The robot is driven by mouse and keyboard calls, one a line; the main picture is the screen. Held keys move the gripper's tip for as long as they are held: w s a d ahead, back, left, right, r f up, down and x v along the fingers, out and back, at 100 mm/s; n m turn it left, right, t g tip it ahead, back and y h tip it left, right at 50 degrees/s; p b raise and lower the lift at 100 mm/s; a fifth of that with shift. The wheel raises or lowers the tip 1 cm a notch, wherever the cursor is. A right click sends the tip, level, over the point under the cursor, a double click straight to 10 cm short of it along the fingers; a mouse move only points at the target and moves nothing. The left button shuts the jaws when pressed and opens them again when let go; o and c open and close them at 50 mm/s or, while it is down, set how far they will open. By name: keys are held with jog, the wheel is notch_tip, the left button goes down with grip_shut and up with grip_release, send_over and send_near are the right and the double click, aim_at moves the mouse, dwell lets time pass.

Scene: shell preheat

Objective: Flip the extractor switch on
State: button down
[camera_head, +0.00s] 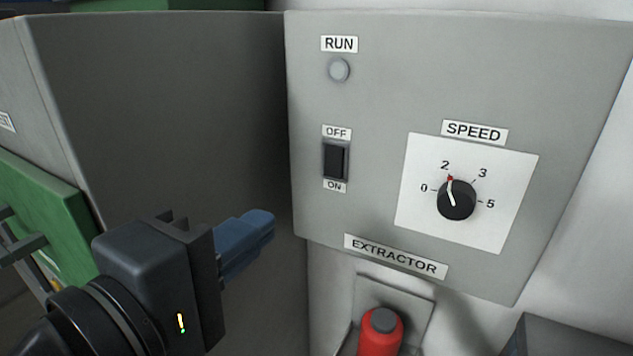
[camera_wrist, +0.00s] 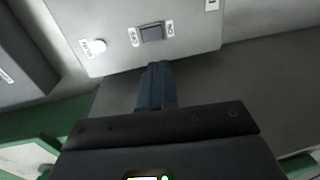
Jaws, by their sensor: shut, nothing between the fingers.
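The extractor box (camera_head: 370,110) is a grey panel on the wall. Its black rocker switch (camera_head: 335,161) sits between an OFF label above and an ON label below; which way it is tipped I cannot tell. The RUN lamp (camera_head: 339,70) above it looks pale and unlit. My gripper (camera_head: 262,222), with blue fingers shut and empty, is to the left of and below the switch, apart from it. In the wrist view the fingers (camera_wrist: 157,68) point towards the panel, with the switch (camera_wrist: 151,33) just beyond their tips and the lamp (camera_wrist: 97,46) to the left.
A speed knob (camera_head: 456,200) on a white plate is right of the switch, its pointer near 2. A red cylinder (camera_head: 381,332) with a dark top stands below the box. A large grey cabinet (camera_head: 170,110) is at the left, with a green part (camera_head: 45,205) beside it.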

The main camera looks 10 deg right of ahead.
aim_at(332, 174)
jog(key=p+x, duration=0.1)
jog(key=x, duration=1.2)
jog(key=shift+w, duration=0.2)
jog(key=shift+w+d+p, duration=0.25)
jog(key=shift+w+p, duration=0.05)
jog(key=shift+f, duration=0.1)
jog(key=shift+w+d+f+b, duration=0.1)
jog(key=shift+d+f+b, duration=0.1)
jog(key=shift+b, duration=0.1)
jog(key=shift+a+r, duration=0.1)
jog(key=shift+r, duration=0.05)
